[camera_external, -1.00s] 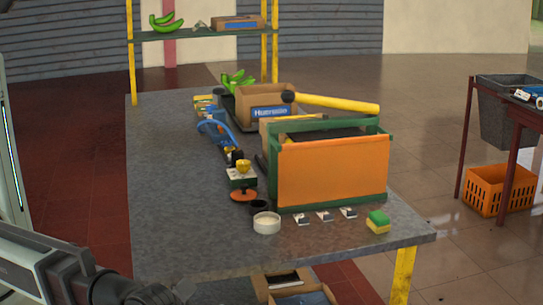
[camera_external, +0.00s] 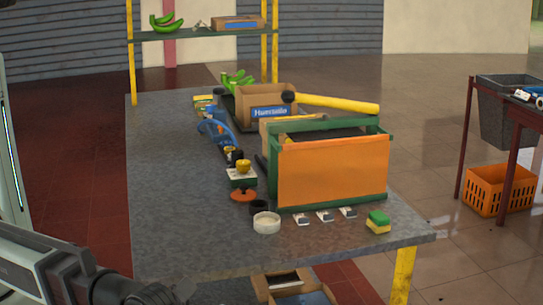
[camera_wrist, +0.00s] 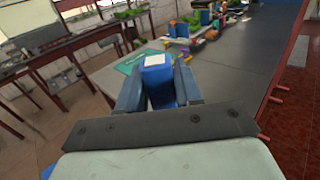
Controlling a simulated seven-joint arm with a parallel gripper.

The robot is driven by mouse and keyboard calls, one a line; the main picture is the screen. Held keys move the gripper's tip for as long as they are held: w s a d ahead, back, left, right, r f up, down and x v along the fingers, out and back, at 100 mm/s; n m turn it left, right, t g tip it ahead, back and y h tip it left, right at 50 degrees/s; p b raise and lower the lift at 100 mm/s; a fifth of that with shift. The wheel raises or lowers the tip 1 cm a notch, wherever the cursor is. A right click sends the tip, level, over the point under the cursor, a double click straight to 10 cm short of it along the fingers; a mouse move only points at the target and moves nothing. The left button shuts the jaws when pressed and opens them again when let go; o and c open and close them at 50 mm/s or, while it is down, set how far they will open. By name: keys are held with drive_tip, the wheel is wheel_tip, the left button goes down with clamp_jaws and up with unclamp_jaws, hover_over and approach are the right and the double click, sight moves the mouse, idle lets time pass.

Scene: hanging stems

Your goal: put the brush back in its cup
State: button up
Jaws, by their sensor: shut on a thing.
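In the wrist view my gripper (camera_wrist: 159,80) is shut on a blue block-like thing (camera_wrist: 158,68) with a pale square patch on top. I cannot tell if this is the brush; no bristles show. It is held above the near end of the table. In the external view only part of my arm shows at the bottom left, and the gripper tips are not seen. A small dark cup (camera_external: 258,206) stands beside a round white dish (camera_external: 266,223) on the grey table (camera_external: 180,230). I cannot tell which vessel is the brush's cup.
An orange-fronted green crate (camera_external: 333,172) stands at the right, with a yellow-handled tool (camera_external: 338,104) across its top. A yellow-green sponge (camera_external: 378,222) and several small tags lie in front. Tools line the crate's left side. The table's left part is clear.

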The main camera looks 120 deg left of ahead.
drive_tip(key=s+a+f+n+y, duration=0.1)
drive_tip(key=s+a+f+y, duration=0.15)
drive_tip(key=a, duration=1.05)
drive_tip(key=s+a+f+n+y, duration=0.15)
drive_tip(key=s+a, duration=0.25)
drive_tip(key=a, duration=0.9)
drive_tip(key=s+a+f+n+y, duration=0.1)
drive_tip(key=s+a+f+y, duration=0.2)
drive_tip(key=a, duration=1.1)
drive_tip(key=s+a, duration=0.9)
drive_tip(key=s, duration=0.1)
drive_tip(key=s+a+r+n+g+y, duration=0.1)
drive_tip(key=s+a, duration=0.8)
drive_tip(key=s, duration=0.2)
drive_tip(key=s+a+n+g+y, duration=0.1)
drive_tip(key=s+a, duration=0.9)
drive_tip(key=s, duration=0.1)
drive_tip(key=shift+s+r+n, duration=0.2)
drive_tip(key=shift+r+n, duration=0.05)
drive_tip(key=shift+s+a+f, duration=0.1)
drive_tip(key=shift+s+f, duration=0.05)
drive_tip(key=shift+f, duration=1.55)
drive_tip(key=shift+s+a+f, duration=0.1)
drive_tip(key=shift+f, duration=1.6)
drive_tip(key=shift+f, duration=0.6)
drive_tip(key=o, duration=1.1)
